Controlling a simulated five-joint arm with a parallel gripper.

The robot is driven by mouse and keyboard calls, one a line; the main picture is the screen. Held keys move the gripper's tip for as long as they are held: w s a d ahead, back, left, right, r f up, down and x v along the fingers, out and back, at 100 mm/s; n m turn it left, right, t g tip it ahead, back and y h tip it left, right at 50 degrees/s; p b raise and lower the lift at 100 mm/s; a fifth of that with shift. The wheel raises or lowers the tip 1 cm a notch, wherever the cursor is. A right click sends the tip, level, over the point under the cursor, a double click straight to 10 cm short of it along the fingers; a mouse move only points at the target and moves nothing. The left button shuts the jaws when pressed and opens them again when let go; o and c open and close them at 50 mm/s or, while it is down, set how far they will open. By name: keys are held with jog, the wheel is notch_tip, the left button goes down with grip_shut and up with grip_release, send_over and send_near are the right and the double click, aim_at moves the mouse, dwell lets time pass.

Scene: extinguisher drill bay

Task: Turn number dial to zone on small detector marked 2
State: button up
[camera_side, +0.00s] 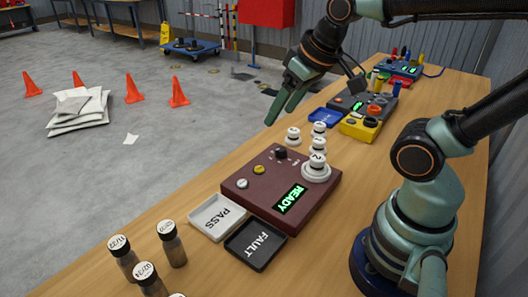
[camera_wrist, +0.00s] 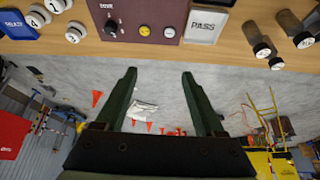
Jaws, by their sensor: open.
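A maroon control box (camera_side: 262,205) sits on the bench with a green READY display. Its black dial (camera_side: 281,153) stands near the far corner and shows in the wrist view (camera_wrist: 110,27). A white detector (camera_side: 317,160) sits on a round white base on the box; its marking looks like a 2. Several other small white detectors (camera_side: 293,135) stand just beyond the box; their numbers are hard to read. My gripper (camera_side: 280,116) is open and empty, tilted downward above the far side of the box, apart from the dial. The wrist view shows both fingers (camera_wrist: 160,73) apart.
A white PASS tray (camera_side: 217,217) and a black FAULT tray (camera_side: 256,245) lie before the box. Capped bottles (camera_side: 172,245) stand at the near edge. A blue tray (camera_side: 324,115) and a yellow device (camera_side: 361,127) lie farther along. Orange cones (camera_side: 178,92) stand on the floor.

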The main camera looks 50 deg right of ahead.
jog(key=w+d+f+m+g, duration=0.2)
jog(key=w+d+m+g, duration=0.15)
jog(key=w+d, duration=0.3)
jog(key=m+g, duration=0.2)
jog(key=m, duration=0.2)
send_near(281, 148)
notch_tip(281, 148, down, 9)
jog(key=shift+s+r, duration=0.1)
grip_shut()
